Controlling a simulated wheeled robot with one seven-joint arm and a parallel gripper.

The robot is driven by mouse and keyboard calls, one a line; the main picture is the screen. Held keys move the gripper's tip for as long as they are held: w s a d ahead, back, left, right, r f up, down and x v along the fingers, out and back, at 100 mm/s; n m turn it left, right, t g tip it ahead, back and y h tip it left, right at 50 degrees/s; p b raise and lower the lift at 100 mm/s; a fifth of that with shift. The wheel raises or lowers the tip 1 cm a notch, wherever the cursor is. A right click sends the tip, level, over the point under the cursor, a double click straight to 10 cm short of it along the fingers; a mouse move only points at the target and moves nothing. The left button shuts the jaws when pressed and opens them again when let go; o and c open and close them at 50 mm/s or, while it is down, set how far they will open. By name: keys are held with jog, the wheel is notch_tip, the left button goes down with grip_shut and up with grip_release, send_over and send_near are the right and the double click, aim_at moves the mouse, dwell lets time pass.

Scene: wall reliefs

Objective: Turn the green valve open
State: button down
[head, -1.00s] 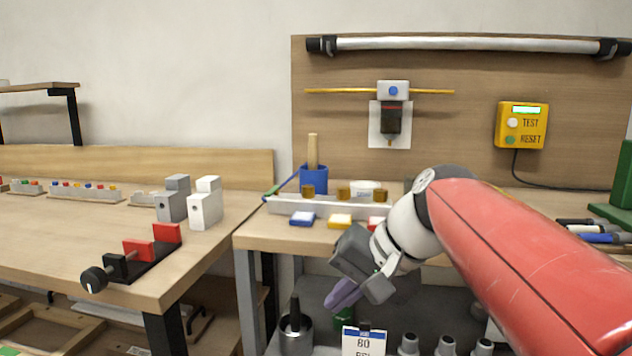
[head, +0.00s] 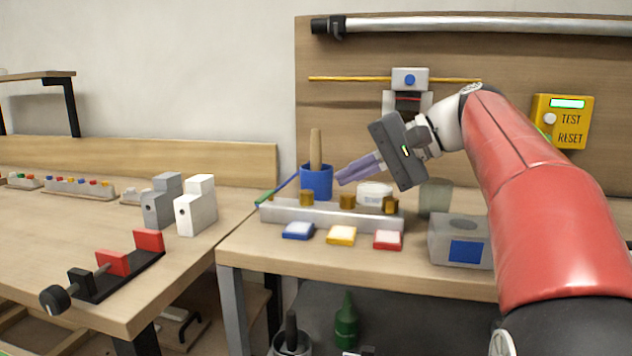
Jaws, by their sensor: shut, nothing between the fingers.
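I cannot clearly make out a green valve. A thin green and blue rod (head: 277,191) slants at the left end of a grey rail (head: 330,216) that carries brass-coloured blocks (head: 347,202); whether it is a valve handle I cannot tell. A green bottle-shaped thing (head: 346,322) stands on the shelf below the bench. My gripper (head: 342,178), with purple fingers, is shut and empty. In the picture it appears above the rail, just right of a blue cup. It points left and slightly down, and no contact shows.
The blue cup (head: 316,182) holds a wooden handle. Blue (head: 298,230), yellow (head: 341,235) and red (head: 388,240) pads lie before the rail. A grey box (head: 459,243) stands right. A vise-like tool (head: 110,268) sits on the left table. The yellow test box (head: 562,121) hangs on the wall.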

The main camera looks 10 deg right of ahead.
send_near(265, 200)
jog(key=f, duration=0.3)
jog(key=shift+w+a+f+b, duration=0.2)
jog(key=shift+w+a+b, duration=0.05)
jog(key=shift+a+b, duration=0.15)
jog(key=a, duration=0.1)
jog(key=w+a, duration=0.1)
jog(key=a, duration=0.1)
jog(key=shift+w+a+f, duration=0.1)
jog(key=shift+a, duration=0.1)
jog(key=shift+w+a, duration=0.2)
jog(key=shift+a, duration=0.25)
